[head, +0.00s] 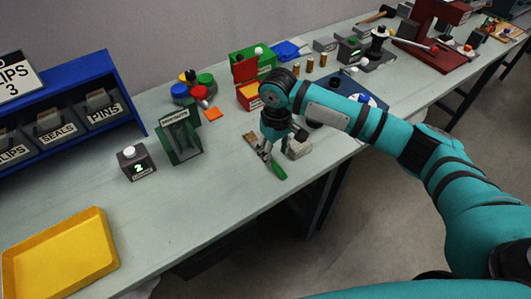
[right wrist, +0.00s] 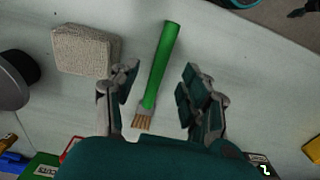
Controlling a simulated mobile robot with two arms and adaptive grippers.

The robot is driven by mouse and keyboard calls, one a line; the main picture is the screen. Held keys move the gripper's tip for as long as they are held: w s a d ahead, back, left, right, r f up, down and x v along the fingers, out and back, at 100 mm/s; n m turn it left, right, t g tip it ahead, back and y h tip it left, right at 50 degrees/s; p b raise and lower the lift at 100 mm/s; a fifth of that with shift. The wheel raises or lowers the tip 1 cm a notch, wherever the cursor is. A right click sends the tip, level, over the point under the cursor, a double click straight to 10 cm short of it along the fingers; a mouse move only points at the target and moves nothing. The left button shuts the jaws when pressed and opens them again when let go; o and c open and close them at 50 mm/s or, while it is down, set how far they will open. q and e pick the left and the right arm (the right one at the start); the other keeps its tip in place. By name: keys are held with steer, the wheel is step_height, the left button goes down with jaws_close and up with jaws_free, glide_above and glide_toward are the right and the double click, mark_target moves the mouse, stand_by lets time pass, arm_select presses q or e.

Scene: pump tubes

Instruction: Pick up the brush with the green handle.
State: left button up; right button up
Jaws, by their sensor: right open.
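The brush lies on the grey table (head: 190,215) with its green handle (head: 279,172) towards the table's front edge. In the right wrist view the brush (right wrist: 162,65) shows whole, with a metal collar and tan bristles. My right gripper (head: 268,153) is open and points down over the brush. In the right wrist view its two fingers (right wrist: 159,84) stand apart on either side of the handle, with nothing held between them. In the head view the gripper partly hides the brush. My left gripper is not in view.
A beige block (right wrist: 85,50) lies close beside the right gripper. A green frame (head: 181,138), a dark box showing 2 (head: 137,163) and a yellow tray (head: 62,252) stand to the left. Red and green boxes (head: 249,67) stand behind.

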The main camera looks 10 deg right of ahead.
mark_target(274, 163)
step_height(274, 163, down, 4)
steer(key=shift+r+p, duration=0.1)
steer(key=shift+p, duration=0.3)
steer(key=shift+f, duration=0.35)
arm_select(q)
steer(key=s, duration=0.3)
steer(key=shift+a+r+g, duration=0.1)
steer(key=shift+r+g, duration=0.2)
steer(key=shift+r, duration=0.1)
arm_select(e)
steer(key=shift+a, duration=0.1)
steer(key=shift+c, duration=0.2)
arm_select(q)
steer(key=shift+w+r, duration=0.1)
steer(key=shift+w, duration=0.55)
arm_select(e)
jaws_close()
